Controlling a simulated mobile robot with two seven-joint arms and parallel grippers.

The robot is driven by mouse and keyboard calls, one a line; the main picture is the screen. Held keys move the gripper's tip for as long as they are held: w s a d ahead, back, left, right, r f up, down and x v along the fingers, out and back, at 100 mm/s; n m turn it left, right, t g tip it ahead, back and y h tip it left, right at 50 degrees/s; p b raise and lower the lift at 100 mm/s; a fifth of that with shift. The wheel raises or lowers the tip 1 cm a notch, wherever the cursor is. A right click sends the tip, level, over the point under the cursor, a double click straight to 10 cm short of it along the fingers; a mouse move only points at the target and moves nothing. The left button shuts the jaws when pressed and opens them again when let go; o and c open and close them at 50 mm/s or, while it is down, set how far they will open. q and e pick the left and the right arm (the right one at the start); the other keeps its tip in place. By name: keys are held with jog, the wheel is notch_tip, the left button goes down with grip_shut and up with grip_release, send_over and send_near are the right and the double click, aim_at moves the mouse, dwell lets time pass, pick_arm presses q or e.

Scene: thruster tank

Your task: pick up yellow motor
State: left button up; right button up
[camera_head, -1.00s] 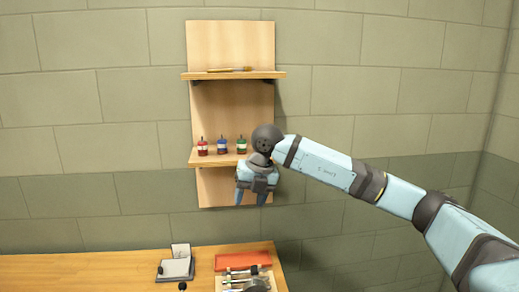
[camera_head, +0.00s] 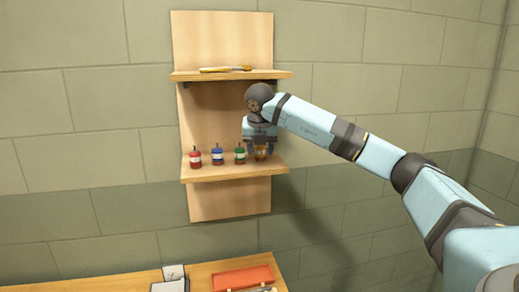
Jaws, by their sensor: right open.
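A small yellow-orange motor (camera_head: 261,154) stands at the right end of the lower shelf (camera_head: 215,174). My right gripper (camera_head: 261,149) is open, pointing down over this motor. Its fingers appear on either side of the motor; whether they touch it I cannot tell. The top of the motor is hidden by the gripper. My left gripper is not in view.
A red motor (camera_head: 195,159), a blue motor (camera_head: 217,155) and a green motor (camera_head: 240,155) stand in a row to the left. A yellow-handled tool (camera_head: 226,69) lies on the upper shelf (camera_head: 200,76). A wooden table (camera_head: 205,268) with a red tray (camera_head: 243,277) is below.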

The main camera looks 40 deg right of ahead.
aim_at(260, 148)
jog(key=shift+w+d, duration=0.55)
jog(key=shift+w, duration=0.15)
jog(key=shift+w+d, duration=0.2)
jog(key=shift+w+d+r+p, duration=0.2)
jog(key=shift+w+d+p, duration=0.55)
jog(key=shift+w+d, duration=0.1)
jog(key=x, duration=0.3)
jog(key=shift+w+d+f+p, duration=0.25)
jog(key=shift+w+d+p, duration=0.05)
jog(key=c, duration=0.8)
jog(key=shift+o, duration=0.2)
jog(key=shift+r, duration=0.1)
